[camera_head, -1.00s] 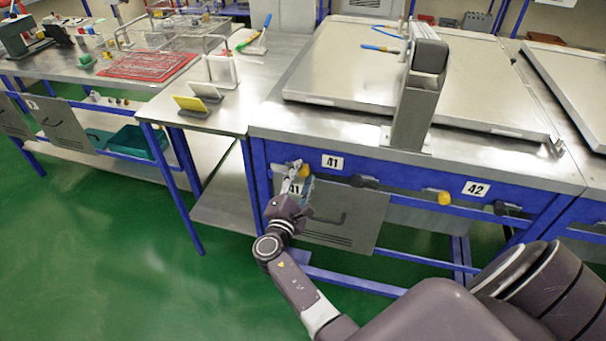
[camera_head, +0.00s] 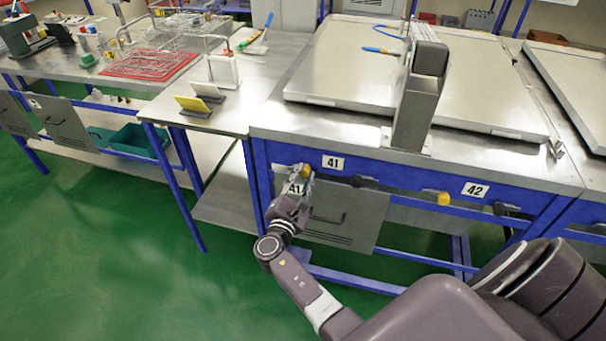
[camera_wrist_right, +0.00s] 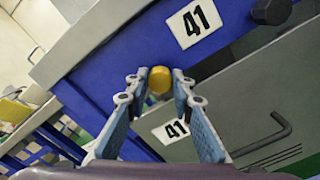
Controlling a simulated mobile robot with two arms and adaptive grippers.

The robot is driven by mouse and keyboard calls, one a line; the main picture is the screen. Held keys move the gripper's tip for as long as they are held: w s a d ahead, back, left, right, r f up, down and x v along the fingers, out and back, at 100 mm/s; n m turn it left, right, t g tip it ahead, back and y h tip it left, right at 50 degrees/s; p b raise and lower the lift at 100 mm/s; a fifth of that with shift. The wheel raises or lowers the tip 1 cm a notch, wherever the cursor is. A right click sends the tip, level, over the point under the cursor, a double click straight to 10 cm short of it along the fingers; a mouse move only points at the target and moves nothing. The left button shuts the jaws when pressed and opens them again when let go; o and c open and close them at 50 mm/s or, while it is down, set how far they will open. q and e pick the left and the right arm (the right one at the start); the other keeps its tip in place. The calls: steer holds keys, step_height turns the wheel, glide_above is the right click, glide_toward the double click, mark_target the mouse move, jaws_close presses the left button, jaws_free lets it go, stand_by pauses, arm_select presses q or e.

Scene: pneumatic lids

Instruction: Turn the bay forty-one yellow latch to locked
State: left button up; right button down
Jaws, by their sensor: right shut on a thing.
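The yellow latch of bay 41 (camera_wrist_right: 160,80) is a round yellow knob on the blue front rail, below and left of the white 41 label (camera_wrist_right: 194,22). My right gripper (camera_wrist_right: 162,84) is shut on this latch, with one fingertip on each side of it. In the head view my right gripper (camera_head: 300,174) is at the left end of the bay 41 rail and mostly hides the latch. The latch's exact angle is hard to tell. My left gripper is not in view.
A grey door panel (camera_head: 345,216) with a handle and its own 41 label hangs below the rail. A dark knob (camera_head: 363,181) and the yellow latch by the 42 label (camera_head: 443,198) are farther right. A grey post (camera_head: 418,105) stands on the bench edge. Green floor is clear at left.

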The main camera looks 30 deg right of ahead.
steer(key=n+p, duration=0.1)
steer(key=n, duration=0.2)
steer(key=shift+w+d+r+n+p, duration=0.1)
steer(key=shift+r+n+p, duration=0.2)
steer(key=shift+n+p, duration=0.1)
steer(key=n+p, duration=0.2)
steer(key=n, duration=0.1)
steer(key=shift+n, duration=0.3)
steer(key=n+p, duration=0.2)
steer(key=n, duration=0.2)
steer(key=shift+w+n+p, duration=0.1)
steer(key=shift+n+p, duration=0.55)
steer(key=shift+n, duration=0.95)
steer(key=c, duration=1.7)
jaws_free()
steer(key=shift+f, duration=0.2)
